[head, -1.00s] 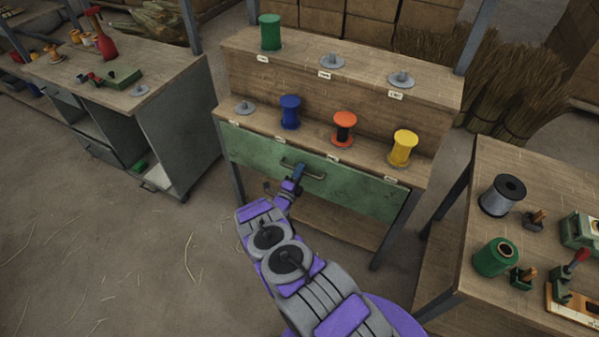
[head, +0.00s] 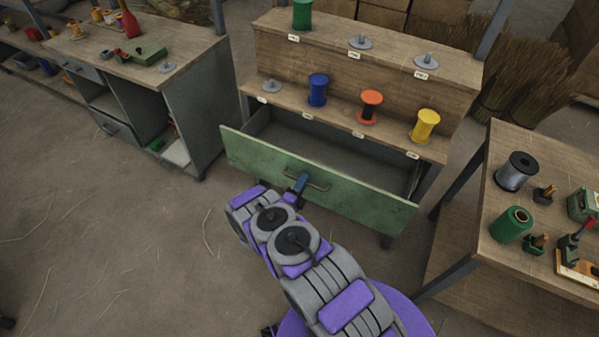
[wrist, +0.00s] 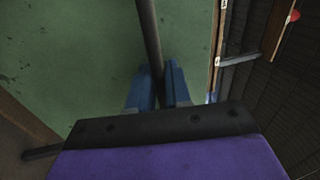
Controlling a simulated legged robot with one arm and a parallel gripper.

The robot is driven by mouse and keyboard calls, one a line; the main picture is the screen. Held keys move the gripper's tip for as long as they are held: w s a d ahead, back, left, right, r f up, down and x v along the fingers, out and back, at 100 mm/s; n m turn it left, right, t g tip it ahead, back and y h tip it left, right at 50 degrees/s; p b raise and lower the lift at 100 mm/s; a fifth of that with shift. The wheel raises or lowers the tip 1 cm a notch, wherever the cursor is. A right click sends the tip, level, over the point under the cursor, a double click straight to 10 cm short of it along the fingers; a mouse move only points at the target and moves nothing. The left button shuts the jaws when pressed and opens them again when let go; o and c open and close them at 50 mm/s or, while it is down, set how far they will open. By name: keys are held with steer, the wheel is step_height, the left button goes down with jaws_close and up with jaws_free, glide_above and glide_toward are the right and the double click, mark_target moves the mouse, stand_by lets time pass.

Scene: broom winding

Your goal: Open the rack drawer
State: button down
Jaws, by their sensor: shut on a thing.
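The rack drawer (head: 320,185) has a green front and is pulled well out from under the wooden rack (head: 370,80). Its inside shows and looks empty. A dark bar handle (head: 318,182) runs across the middle of the front. My gripper (head: 301,183) is at the left part of the handle. In the wrist view, the blue fingers of my gripper (wrist: 159,85) are shut on the dark handle bar (wrist: 150,40), with the green drawer front (wrist: 70,50) behind it.
Green, blue, orange and yellow spools stand on the rack, with several empty holders. A workbench (head: 545,180) with spools stands close on the right. A grey cabinet bench (head: 200,50) is at the left. The floor (head: 100,230) at the left is open.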

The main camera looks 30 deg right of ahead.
steer(key=shift+s+d+f, duration=0.2)
steer(key=shift+s+f, duration=0.1)
steer(key=shift+s, duration=0.35)
steer(key=a, duration=0.3)
steer(key=shift+s+r, duration=0.2)
steer(key=shift+s, duration=0.15)
steer(key=c, duration=1.5)
jaws_free()
steer(key=shift+o, duration=0.7)
steer(key=shift+w+d, duration=0.2)
steer(key=shift+d, duration=0.7)
steer(key=b+v, duration=0.1)
steer(key=v, duration=1.6)
steer(key=shift+s+a, duration=0.2)
steer(key=shift+s, duration=0.05)
